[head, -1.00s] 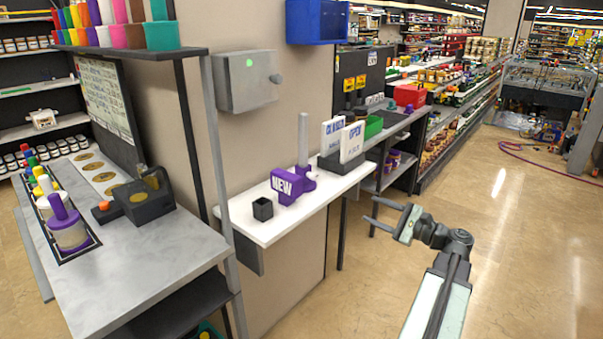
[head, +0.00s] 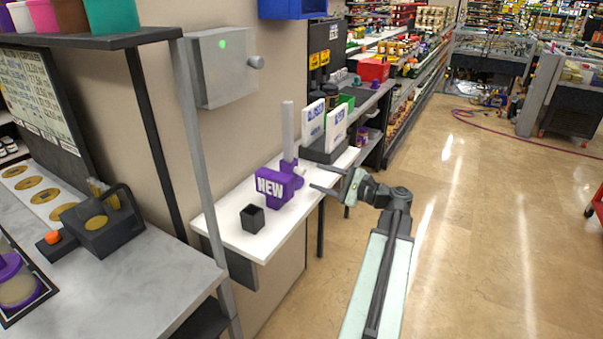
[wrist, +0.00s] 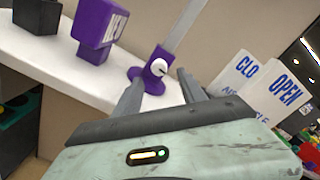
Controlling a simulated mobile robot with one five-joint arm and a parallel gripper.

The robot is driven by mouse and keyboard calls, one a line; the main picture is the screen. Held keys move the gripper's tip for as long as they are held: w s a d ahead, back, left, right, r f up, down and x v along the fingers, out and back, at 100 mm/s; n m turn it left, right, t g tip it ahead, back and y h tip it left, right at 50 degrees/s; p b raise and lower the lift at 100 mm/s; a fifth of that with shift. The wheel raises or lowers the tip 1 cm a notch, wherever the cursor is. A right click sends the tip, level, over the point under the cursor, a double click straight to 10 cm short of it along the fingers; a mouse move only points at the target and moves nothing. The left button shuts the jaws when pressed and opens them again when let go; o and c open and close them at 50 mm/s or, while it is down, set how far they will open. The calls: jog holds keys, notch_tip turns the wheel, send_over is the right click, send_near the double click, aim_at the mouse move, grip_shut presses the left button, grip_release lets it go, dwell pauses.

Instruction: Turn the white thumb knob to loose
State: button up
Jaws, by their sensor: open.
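The white thumb knob (wrist: 159,66) shows in the wrist view on the purple clamp (wrist: 148,80) at the foot of a grey post. In the head view the post (head: 288,130) rises from the white shelf, and the knob is small on the clamp's right side (head: 299,172). A purple block marked NEW (head: 277,187) is beside the post. My gripper (head: 324,179) is open and empty, its fingers pointing left toward the clamp. In the wrist view the knob appears between and beyond the two fingers (wrist: 160,88), apart from them.
The white shelf (head: 232,231) also holds a small black cup (head: 252,218) and two white signs in a dark base (head: 323,152) close behind my gripper. A grey counter (head: 150,270) stands at left. Open floor (head: 480,230) lies at right.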

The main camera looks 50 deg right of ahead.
aim_at(305, 173)
jog(key=x, duration=0.5)
jog(key=shift+w+a, duration=0.1)
jog(key=shift+w, duration=0.15)
